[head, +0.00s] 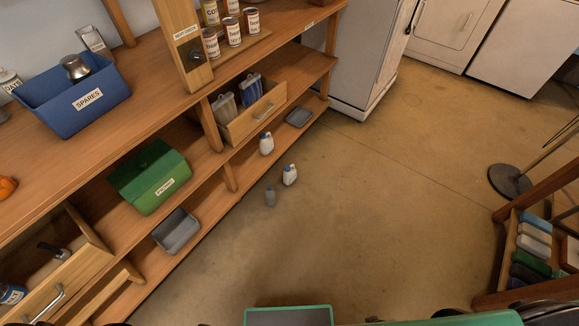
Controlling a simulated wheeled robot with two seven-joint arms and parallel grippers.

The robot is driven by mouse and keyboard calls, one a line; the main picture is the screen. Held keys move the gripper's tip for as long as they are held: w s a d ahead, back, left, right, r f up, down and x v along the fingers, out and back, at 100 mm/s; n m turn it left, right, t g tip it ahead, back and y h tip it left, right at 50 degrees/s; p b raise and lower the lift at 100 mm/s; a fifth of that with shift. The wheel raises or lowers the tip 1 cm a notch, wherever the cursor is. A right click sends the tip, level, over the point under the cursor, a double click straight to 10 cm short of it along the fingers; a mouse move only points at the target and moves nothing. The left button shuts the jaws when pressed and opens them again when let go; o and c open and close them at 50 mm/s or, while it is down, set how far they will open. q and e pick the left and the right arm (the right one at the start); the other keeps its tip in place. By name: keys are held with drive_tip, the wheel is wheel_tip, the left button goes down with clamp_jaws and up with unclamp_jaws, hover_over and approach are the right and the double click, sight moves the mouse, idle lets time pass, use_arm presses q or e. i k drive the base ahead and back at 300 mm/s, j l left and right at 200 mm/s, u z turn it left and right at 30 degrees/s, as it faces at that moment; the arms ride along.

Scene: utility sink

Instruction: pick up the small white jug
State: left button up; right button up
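Two small white jugs with blue markings are in the head view. One white jug (290,175) stands upright on the concrete floor, a little out from the shelving. The other white jug (266,144) stands at the front of the lowest shelf, behind and to the left of the first. Their labels are too small to read. Neither of my grippers is in view.
A small grey container (270,197) stands on the floor close to the floor jug. The lowest shelf holds grey trays (177,232) (299,117). An open drawer (252,112) juts out above. A rack (533,240) stands at right. The middle floor is clear.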

sight(290, 174)
drive_tip(key=i+l+u, duration=0.2)
drive_tip(key=i+l, duration=0.35)
drive_tip(key=i, duration=0.15)
drive_tip(key=i+l+u, duration=0.2)
drive_tip(key=i+l, duration=0.45)
drive_tip(key=i+l+u, duration=0.25)
drive_tip(key=i+l, duration=0.35)
drive_tip(key=l, duration=0.2)
